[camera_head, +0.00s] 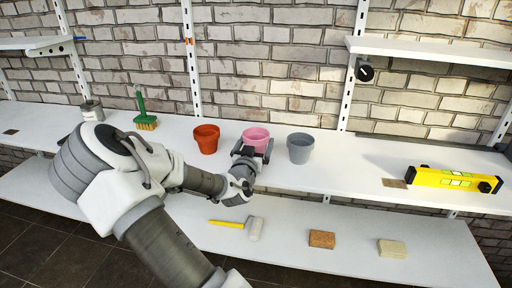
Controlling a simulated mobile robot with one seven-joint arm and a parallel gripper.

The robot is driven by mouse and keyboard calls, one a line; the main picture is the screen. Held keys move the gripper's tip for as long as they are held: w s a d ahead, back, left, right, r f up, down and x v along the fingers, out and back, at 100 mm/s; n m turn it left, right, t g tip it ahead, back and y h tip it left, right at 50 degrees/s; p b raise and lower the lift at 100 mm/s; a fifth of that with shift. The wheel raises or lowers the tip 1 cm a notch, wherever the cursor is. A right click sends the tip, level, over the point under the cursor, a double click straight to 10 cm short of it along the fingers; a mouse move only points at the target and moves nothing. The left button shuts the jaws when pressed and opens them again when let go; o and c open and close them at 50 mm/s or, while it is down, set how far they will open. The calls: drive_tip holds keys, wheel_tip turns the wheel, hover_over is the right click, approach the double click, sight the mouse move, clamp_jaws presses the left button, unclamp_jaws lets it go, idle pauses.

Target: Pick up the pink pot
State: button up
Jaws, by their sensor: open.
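The pink pot (257,136) stands upright on the upper white shelf, between an orange-red pot (206,138) and a grey pot (300,148). My gripper (254,151) is open right in front of the pink pot, at about its lower half. It hides the pot's lower front. I cannot tell whether the fingers touch the pot or reach around it.
The orange-red and grey pots stand close on either side. A green-handled brush (144,112) and a tin (92,110) are to the left, a yellow level (454,180) to the right. The lower shelf (350,262) holds a mallet (246,227), a brown block (322,239) and a beige block (392,249).

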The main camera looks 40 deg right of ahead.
drive_tip(key=shift+w, duration=0.1)
drive_tip(key=c, duration=1.2)
drive_tip(key=shift+o, duration=0.2)
drive_tip(key=shift+d+r+p, duration=0.1)
drive_tip(key=shift+r+p, duration=0.1)
drive_tip(key=shift+p, duration=0.2)
